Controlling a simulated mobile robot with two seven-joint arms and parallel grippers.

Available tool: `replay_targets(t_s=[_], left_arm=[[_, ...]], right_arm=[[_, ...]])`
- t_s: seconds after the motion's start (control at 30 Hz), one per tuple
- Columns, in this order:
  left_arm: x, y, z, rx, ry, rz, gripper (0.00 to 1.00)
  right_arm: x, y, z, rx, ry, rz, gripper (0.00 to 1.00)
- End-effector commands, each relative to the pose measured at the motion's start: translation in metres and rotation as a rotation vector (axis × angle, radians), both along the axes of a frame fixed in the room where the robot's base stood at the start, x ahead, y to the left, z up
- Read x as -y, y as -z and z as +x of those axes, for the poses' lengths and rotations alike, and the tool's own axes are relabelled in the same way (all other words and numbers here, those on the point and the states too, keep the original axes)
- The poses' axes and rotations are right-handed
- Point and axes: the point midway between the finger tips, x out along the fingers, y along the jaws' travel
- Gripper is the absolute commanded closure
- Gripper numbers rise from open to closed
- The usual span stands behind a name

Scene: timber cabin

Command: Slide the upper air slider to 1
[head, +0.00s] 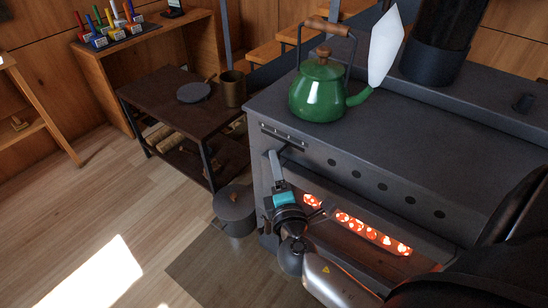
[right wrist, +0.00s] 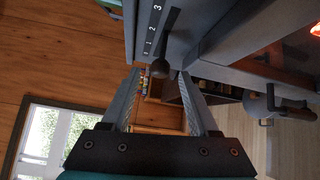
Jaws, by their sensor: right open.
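The upper air slider's dark plate (head: 283,137) is at the upper left of the stove's front face. In the right wrist view, white marks 1, 2 and 3 run along the stove face (right wrist: 150,30). A dark lever with a round knob (right wrist: 160,68) sticks out beside them; its exact setting is hard to tell. My right gripper (head: 275,160) is just below the slider plate in the head view. In the right wrist view my right gripper (right wrist: 159,84) is open, with the knob showing between its fingertips. I cannot tell if they touch it. My left gripper is not in view.
The stove top (head: 410,140) carries a green kettle (head: 322,92) and a dark flue pipe (head: 435,45). Glowing openings (head: 370,232) show low on the stove front. A lidded pot (head: 235,208) stands on the floor. A low table (head: 165,95) is at the left; floor there is free.

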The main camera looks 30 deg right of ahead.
Motion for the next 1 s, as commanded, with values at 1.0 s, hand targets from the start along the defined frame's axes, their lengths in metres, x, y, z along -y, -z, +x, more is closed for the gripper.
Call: replay_targets(t_s=[1.0], left_arm=[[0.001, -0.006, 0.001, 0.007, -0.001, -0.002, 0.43]], right_arm=[[0.015, 0.002, 0.034, 0.000, 0.001, 0.000, 0.77]])
